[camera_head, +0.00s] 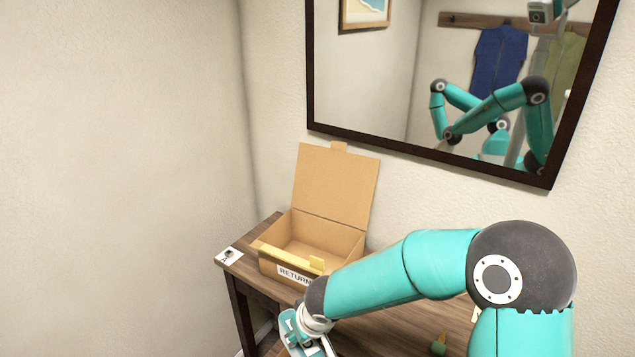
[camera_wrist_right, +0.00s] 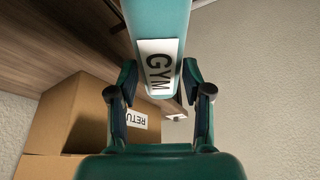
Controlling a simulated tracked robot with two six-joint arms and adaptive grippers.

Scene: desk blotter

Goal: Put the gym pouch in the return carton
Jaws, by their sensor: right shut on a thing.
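The return carton (camera_head: 338,241) stands open on the wooden table, with its lid raised against the wall side. Its front carries a RETURN label, partly covered by my right arm, and the inside that I see looks empty. It also shows at the left in the right wrist view (camera_wrist_right: 65,115). The teal gym pouch (camera_wrist_right: 160,20), with a white GYM label, is between the fingers of my right gripper (camera_wrist_right: 160,88), shut on it. In the head view my right gripper (camera_head: 306,338) is low, in front of the carton and outside it. My left gripper is out of view.
A small white card (camera_head: 228,257) with a dark item lies at the table's left corner. A small green and orange thing (camera_head: 439,346) lies on the table (camera_head: 400,318) at the right. A dark-framed mirror (camera_head: 400,70) hangs above, reflecting my arm.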

